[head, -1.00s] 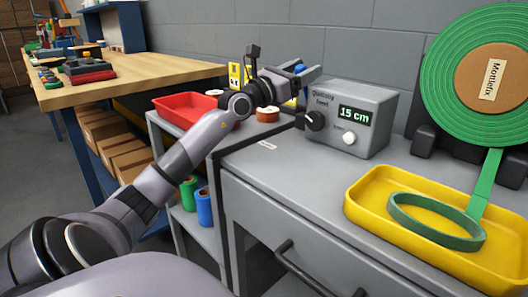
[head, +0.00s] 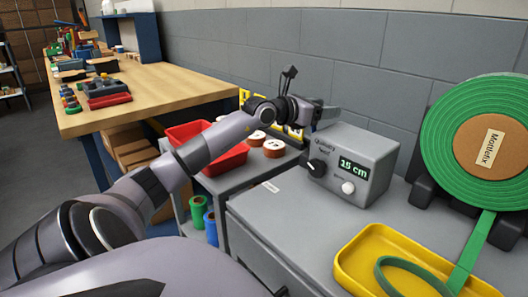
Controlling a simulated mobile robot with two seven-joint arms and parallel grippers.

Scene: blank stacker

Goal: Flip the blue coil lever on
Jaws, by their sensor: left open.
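My left gripper (head: 326,116) is open, reached out toward the wall behind the grey dial box. The blue coil lever does not show; my gripper and wrist cover the area where it could be. I cannot tell whether the gripper touches anything. My right gripper is out of view.
The grey dial box (head: 375,163), reading 15 cm, stands close to the right of my gripper. A red bin (head: 235,160) and copper-coloured spools (head: 274,148) lie below my arm. A yellow tray (head: 345,262) and green roll (head: 450,110) are at right.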

